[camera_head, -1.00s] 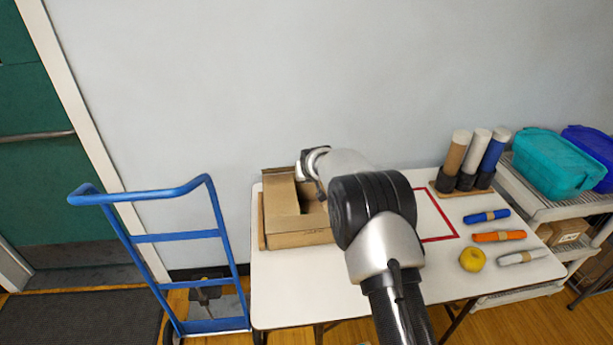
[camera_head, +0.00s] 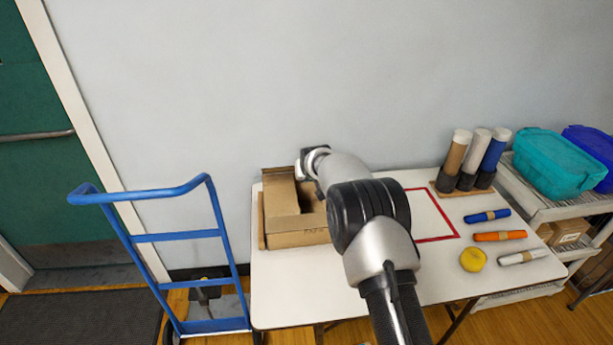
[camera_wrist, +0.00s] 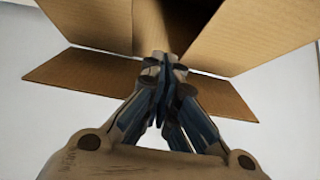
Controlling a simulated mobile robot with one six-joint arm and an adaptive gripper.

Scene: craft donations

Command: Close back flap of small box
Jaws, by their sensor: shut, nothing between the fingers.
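I cannot tell whether the tips touch cardboard.
The wall is close behind the table (camera_head: 285,290). A blue hand truck (camera_head: 180,237) stands at the left.

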